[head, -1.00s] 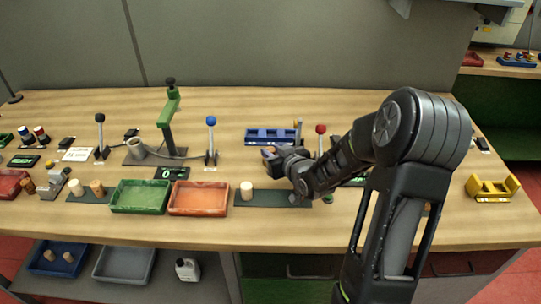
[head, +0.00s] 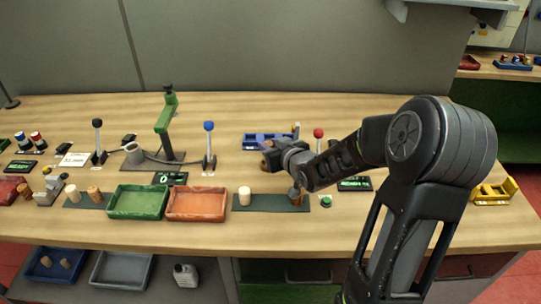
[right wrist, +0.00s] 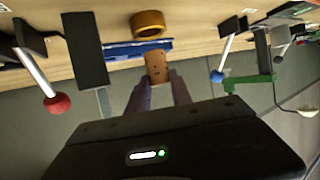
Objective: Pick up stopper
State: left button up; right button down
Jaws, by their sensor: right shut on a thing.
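My right gripper (head: 272,156) is shut on a brown speckled cork stopper (right wrist: 157,67), which sits between the fingertips in the right wrist view. In the head view the held stopper (head: 267,146) is small and partly hidden by the gripper. It is up off the table, in front of the blue rack (head: 258,142). A pale stopper (head: 244,196) stands on the dark green mat (head: 270,203) below. A brown stopper (head: 297,197) at the mat's right end is partly hidden by my arm. My left gripper is not in view.
A green tray (head: 139,216) and an orange tray (head: 196,218) lie left of the mat. A red-knobbed lever (head: 318,134), a blue-knobbed lever (head: 209,127) and a green press (head: 166,115) stand behind. A yellow holder (head: 494,198) is at the right.

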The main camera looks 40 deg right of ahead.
aim_at(271, 146)
notch_tip(271, 146, up, 6)
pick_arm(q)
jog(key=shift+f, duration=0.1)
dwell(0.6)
